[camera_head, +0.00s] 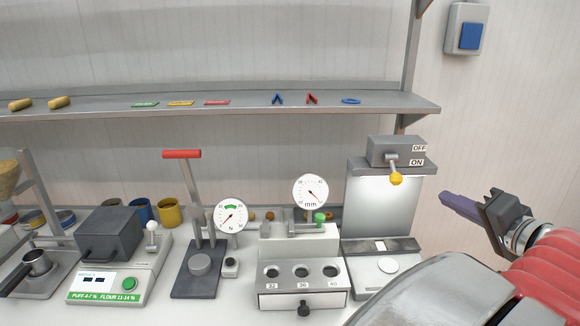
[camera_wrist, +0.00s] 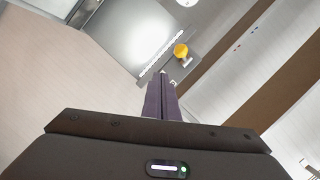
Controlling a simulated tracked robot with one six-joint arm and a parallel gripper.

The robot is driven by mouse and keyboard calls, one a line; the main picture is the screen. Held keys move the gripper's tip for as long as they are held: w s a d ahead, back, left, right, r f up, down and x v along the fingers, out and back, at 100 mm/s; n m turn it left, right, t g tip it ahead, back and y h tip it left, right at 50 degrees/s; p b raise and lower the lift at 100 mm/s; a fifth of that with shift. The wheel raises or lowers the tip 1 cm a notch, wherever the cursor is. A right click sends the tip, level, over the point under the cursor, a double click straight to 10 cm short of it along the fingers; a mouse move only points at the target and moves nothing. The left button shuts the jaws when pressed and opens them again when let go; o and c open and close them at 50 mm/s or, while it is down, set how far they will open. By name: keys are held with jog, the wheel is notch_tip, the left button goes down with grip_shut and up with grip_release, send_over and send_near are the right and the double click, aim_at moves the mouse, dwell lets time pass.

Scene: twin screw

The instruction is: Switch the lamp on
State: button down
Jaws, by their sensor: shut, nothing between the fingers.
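The lamp station (camera_head: 384,208) stands at the right end of the bench. Its grey switch box (camera_head: 395,150) carries OFF above ON labels. A lever with a yellow ball (camera_head: 396,179) points down, on the ON side. The panel under the box is bright, and a white strip shines in the wrist view. The yellow ball also shows in the wrist view (camera_wrist: 181,50), just beyond my fingertips. My gripper (camera_head: 444,198) has purple fingers pressed together and empty. It is right of the yellow ball and apart from it, slightly lower in the head view.
A shelf (camera_head: 240,104) with small coloured items runs above the bench. A gauge block with holes (camera_head: 303,268) stands left of the lamp station, and a red-handled press (camera_head: 198,262) further left. A blue wall switch (camera_head: 470,36) is at upper right. Open space lies around my gripper.

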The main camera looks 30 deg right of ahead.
jog(key=shift+s+a+f, duration=0.15)
jog(key=shift+s+f, duration=0.25)
jog(key=shift+s, duration=0.25)
jog(key=shift+s+a+f, duration=0.1)
jog(key=shift+s+f, duration=0.25)
jog(key=shift+s, duration=0.25)
